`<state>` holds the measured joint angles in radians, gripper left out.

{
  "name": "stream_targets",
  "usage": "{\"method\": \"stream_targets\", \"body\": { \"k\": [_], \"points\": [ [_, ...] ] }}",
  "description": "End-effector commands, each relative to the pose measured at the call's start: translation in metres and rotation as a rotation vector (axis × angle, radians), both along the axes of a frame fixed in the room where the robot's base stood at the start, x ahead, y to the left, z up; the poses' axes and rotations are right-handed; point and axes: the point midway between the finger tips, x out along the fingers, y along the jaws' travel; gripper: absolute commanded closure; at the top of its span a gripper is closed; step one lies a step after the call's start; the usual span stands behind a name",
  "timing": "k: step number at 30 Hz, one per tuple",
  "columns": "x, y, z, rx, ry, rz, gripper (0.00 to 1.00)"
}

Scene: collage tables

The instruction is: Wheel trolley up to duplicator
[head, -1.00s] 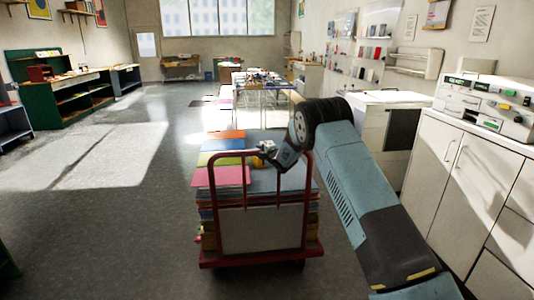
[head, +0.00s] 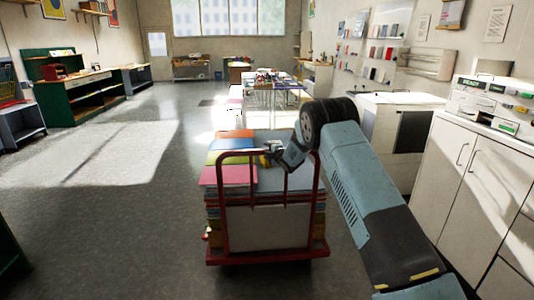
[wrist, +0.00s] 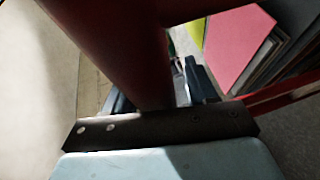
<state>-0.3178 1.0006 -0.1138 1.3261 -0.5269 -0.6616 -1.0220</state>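The trolley (head: 226,259) is a red-framed cart with a tall red handle, standing upright on the floor just ahead of me. It carries stacks of coloured sheets (head: 225,176). My gripper (head: 272,153) is at the top bar of the handle. In the wrist view, the red bar (wrist: 125,45) passes between my dark fingers (wrist: 160,92), which look shut around it; the bar hides part of them. A white machine with green buttons (head: 497,107) sits on the cabinet at right. A white floor unit with a dark panel (head: 378,127) stands beyond it. I cannot tell which is the duplicator.
White cabinets (head: 450,185) line the right side close to my arm. A table with items (head: 262,91) stands ahead, beyond the trolley. Green shelving (head: 65,105) stands at left. The floor (head: 110,200) to the left is open, and a dark green edge shows at lower left.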

Motion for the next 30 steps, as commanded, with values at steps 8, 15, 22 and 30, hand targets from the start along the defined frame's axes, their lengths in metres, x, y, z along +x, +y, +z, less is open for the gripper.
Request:
{"method": "stream_targets", "body": {
  "k": [8,15,22,30],
  "points": [
    [-0.004,-0.004,0.002,0.001,0.0,-0.001,0.43],
    [-0.031,-0.02,0.007,0.0,0.001,-0.001,0.43],
    [-0.066,-0.042,0.014,-0.001,0.001,-0.001,0.43],
    [-0.102,-0.064,0.021,0.0,0.001,0.0,0.43]
  ]
}}
